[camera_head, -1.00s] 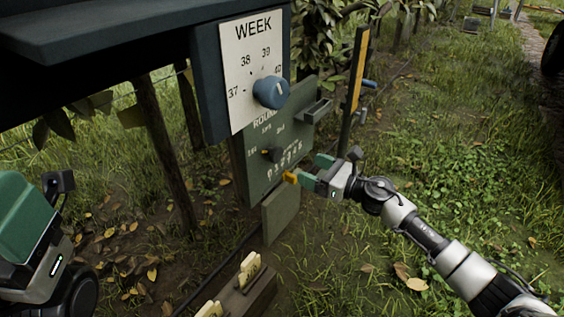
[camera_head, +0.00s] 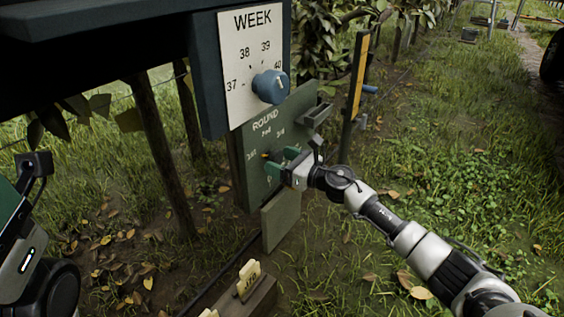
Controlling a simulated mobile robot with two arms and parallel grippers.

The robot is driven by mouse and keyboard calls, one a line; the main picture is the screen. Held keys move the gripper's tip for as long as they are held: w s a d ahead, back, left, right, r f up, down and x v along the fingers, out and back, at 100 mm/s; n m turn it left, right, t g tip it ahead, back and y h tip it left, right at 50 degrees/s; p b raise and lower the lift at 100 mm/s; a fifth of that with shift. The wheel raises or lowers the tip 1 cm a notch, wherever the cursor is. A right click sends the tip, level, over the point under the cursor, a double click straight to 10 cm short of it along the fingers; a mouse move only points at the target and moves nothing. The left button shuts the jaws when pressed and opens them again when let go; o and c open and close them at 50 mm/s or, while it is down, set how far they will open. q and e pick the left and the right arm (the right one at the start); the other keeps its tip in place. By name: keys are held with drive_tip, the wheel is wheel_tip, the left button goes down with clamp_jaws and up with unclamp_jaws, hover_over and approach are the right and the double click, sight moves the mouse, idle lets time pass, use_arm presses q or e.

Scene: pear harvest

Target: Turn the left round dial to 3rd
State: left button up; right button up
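The green ROUND panel (camera_head: 302,104) hangs below the WEEK board and carries the marks 1st, 2nd and 3rd along its top. Its small dark dial (camera_head: 268,157) shows a yellow pointer tip toward the left, near the 1st mark. The rest of the dial is mostly hidden by my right gripper (camera_head: 281,162).
The white WEEK board (camera_head: 236,60) with a blue knob (camera_head: 270,86) is just above the ROUND panel. A small grey tray (camera_head: 315,115) juts out at the panel's right. A wooden box (camera_head: 255,299) with yellow tags stands below. Open grass lies to the right.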

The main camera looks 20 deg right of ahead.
drive_tip(key=c, duration=0.8)
